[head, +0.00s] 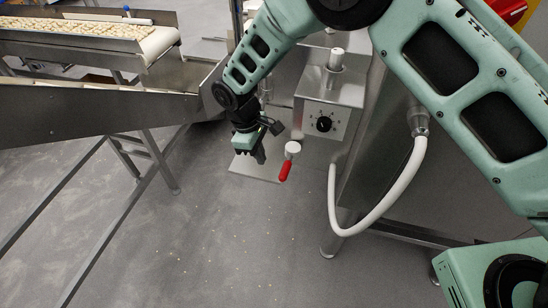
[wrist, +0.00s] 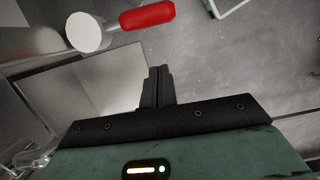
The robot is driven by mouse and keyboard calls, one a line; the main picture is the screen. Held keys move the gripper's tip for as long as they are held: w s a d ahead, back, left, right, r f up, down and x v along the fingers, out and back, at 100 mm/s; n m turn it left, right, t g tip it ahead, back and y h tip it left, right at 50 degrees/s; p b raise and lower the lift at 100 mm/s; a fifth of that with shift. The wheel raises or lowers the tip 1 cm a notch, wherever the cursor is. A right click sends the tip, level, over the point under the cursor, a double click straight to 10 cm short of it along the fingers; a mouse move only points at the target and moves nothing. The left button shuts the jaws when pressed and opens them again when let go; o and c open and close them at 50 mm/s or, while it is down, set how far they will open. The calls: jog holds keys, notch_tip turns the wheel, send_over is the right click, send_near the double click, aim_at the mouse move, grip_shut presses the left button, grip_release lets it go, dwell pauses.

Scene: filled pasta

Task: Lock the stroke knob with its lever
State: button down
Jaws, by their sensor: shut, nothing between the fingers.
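A lever with a red handle (head: 286,171) and a round white hub (head: 292,148) sticks out below a steel box, its handle angled down in the head view. In the wrist view the red handle (wrist: 147,15) and white hub (wrist: 88,32) lie along the top, beyond the fingers. A black knob (head: 323,124) on a pale marked dial is on the box front; I cannot tell whether it is the stroke knob. My gripper (head: 260,157) is shut and empty, left of the lever and apart from it. Its closed fingers (wrist: 157,84) show in the wrist view.
A steel conveyor (head: 100,105) carrying filled pasta runs along the left. A flat steel plate (head: 258,167) lies below and behind my gripper. A white hose (head: 372,222) loops down at the right. The grey floor (head: 220,250) in front is open, with small crumbs.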

aim_at(288, 173)
jog(key=shift+s+d+f+p, duration=0.2)
jog(key=shift+s+d+p, duration=0.05)
jog(key=shift+d, duration=0.35)
jog(key=shift+s+d+f+p, duration=0.2)
jog(key=shift+s+d+f, duration=0.05)
jog(key=shift+d, duration=0.4)
jog(key=shift+s+d+f+p, duration=0.2)
jog(key=shift+s+d+p, duration=0.05)
jog(key=shift+d, duration=0.35)
jog(key=shift+s+d+n, duration=0.2)
jog(key=shift+n, duration=0.2)
jog(key=shift+s+d+n, duration=0.1)
jog(key=shift+d+n, duration=0.1)
jog(key=shift+n, duration=0.1)
jog(key=shift+s+d+n+t, duration=0.35)
jog(key=shift+d+n, duration=0.15)
jog(key=shift+n, duration=0.2)
jog(key=d+n, duration=0.2)
jog(key=shift+s+n+t, duration=0.25)
jog(key=shift+s+n, duration=0.15)
jog(key=d+n+t+b, duration=0.1)
jog(key=d+n+b, duration=0.1)
jog(key=d+n, duration=0.4)
jog(key=shift+w+n+t+y, duration=0.4)
jog(key=shift+w+n, duration=0.05)
jog(key=shift+n, duration=0.95)
jog(key=shift+d, duration=0.1)
